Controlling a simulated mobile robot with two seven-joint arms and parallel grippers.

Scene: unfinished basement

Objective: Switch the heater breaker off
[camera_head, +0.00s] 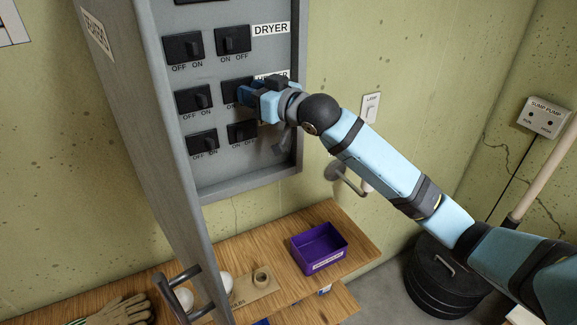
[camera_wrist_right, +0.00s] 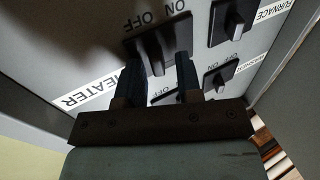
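The heater breaker (camera_wrist_right: 152,57) is a black switch on the grey panel, with the HEATER label (camera_wrist_right: 88,92) beside it in the wrist view. Its OFF mark is on the left and ON on the right there. My right gripper (camera_wrist_right: 160,75) has its two dark fingers apart at this breaker, one on each side of the toggle; I cannot tell whether they touch it. In the head view my right gripper (camera_head: 248,94) covers much of the middle-row right breaker and its label. The toggle's exact position is hard to tell. My left gripper is not in view.
Other breakers surround it, including the dryer breaker (camera_head: 233,40) above and one below (camera_head: 242,131). The open panel door (camera_head: 135,110) stands at the left. Below is a wooden bench (camera_head: 345,232) with a purple bin (camera_head: 319,249) and gloves (camera_head: 115,312).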

